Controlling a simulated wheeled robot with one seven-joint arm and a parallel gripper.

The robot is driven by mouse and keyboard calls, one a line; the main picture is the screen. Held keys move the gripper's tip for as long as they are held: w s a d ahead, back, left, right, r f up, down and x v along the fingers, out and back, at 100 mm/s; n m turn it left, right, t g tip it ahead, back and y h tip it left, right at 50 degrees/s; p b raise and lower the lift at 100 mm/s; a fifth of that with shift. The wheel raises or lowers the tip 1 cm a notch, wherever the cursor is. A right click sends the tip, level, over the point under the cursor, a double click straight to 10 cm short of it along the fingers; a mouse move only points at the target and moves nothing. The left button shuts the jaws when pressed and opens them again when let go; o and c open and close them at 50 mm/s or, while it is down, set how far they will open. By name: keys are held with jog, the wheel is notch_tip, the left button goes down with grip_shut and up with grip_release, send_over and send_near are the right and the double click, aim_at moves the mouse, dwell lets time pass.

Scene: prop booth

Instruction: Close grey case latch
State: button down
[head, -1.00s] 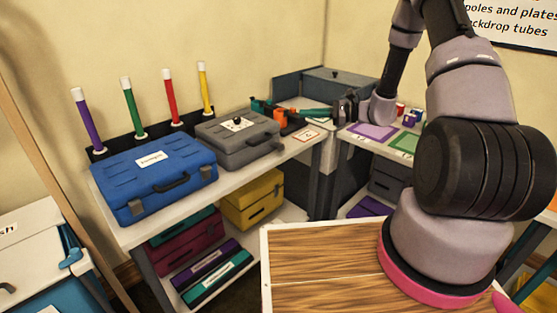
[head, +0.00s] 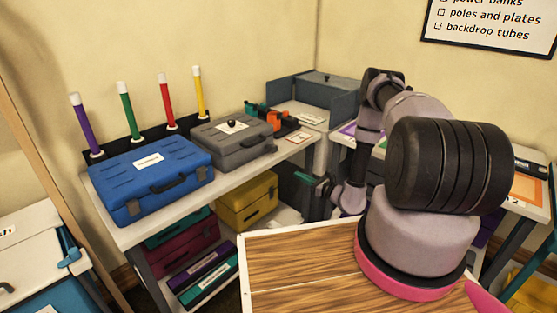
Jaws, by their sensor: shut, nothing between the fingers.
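The grey case (head: 228,147) lies flat with its lid down on the white shelf top, right of the blue case. Its handle faces the front, and a label with a dark round knob sits on its lid. Its latches are too small to tell whether they are open or closed. My gripper (head: 304,178), with green at its fingertips, is shut and empty. It appears lower than the shelf top, right of the grey case and apart from it, pointing left in the picture.
A blue case (head: 135,190) stands left of the grey case. Colored tubes (head: 166,97) stand upright behind them. Small orange and dark items (head: 275,122) sit to the right. A wooden board (head: 290,270) fills the front. Yellow, maroon and teal cases (head: 245,205) fill the lower shelf.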

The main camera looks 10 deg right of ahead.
aim_at(271, 149)
jog(key=x, duration=0.9)
jog(key=shift+w+a, duration=0.1)
jog(key=r, duration=0.1)
jog(key=w+r, duration=0.1)
jog(key=r, duration=0.1)
jog(key=shift+w+a, duration=0.15)
jog(key=shift+a, duration=0.25)
jog(key=shift+w+a+r, duration=0.1)
jog(key=shift+r, duration=0.4)
jog(key=shift+r, duration=0.25)
